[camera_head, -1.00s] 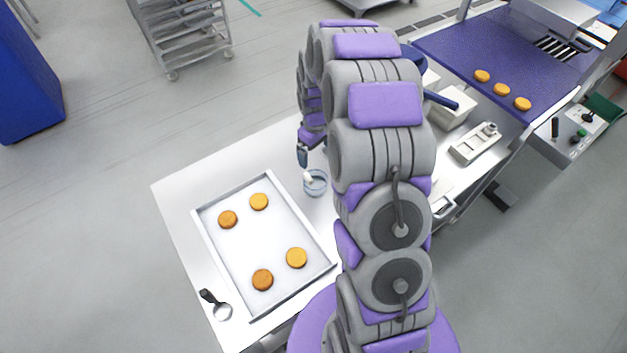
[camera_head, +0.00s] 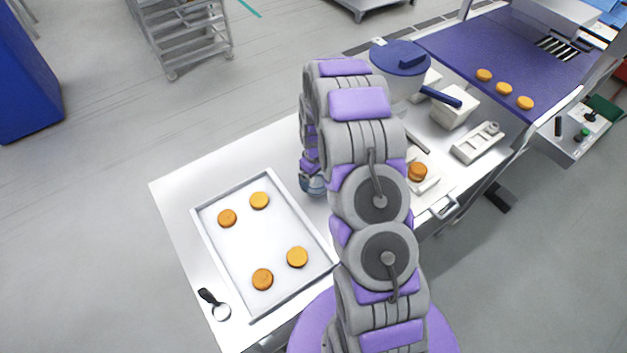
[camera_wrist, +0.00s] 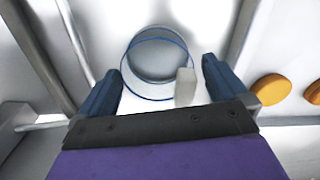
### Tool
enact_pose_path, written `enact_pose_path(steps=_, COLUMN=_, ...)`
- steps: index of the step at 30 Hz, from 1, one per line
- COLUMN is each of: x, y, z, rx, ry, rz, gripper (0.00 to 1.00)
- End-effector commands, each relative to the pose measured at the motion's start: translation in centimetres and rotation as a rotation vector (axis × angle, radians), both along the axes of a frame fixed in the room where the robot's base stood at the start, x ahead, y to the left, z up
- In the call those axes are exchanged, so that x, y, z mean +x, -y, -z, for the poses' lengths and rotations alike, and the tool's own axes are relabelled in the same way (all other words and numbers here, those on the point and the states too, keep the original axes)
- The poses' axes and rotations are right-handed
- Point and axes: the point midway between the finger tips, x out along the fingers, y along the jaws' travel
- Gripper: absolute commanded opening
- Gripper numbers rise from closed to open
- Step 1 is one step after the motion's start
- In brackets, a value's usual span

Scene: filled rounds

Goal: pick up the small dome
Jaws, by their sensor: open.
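The small dome (camera_wrist: 150,42) is a clear round piece with blue-lined rims, and a pale block (camera_wrist: 186,88) shows at its near right edge. In the wrist view it lies ahead of and between the two blue fingers of my gripper (camera_wrist: 160,75). The fingers are wide apart with nothing clamped. I cannot tell how far below the fingers it is. In the head view the dome (camera_head: 312,187) stands on the white table right of the tray, mostly hidden under my gripper and arm.
A metal tray (camera_head: 237,258) with several orange rounds lies left of my arm. A spoon-like tool (camera_head: 220,311) lies at the table's near-left corner. A blue-lidded pot (camera_head: 398,85), white boxes (camera_head: 453,108) and a purple belt (camera_head: 480,50) stand to the right.

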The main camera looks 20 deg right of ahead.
Motion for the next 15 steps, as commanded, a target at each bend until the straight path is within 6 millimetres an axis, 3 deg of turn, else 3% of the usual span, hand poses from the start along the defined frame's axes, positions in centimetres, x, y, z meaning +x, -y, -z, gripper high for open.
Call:
enact_pose_path(steps=1, x=0.0, y=-0.1, z=1.1, rx=0.001, ry=-0.004, rz=-0.001, gripper=1.0)
enact_pose_path(steps=6, x=0.0, y=0.1, z=2.7, rx=0.001, ry=0.0, rz=0.0, gripper=1.0)
enact_pose_path(steps=12, x=0.1, y=-0.1, z=2.7, rx=0.0, ry=0.002, rz=0.0, gripper=1.0)
enact_pose_path(steps=15, x=0.1, y=-0.2, z=2.7, rx=-0.001, ry=0.002, rz=0.0, gripper=0.91)
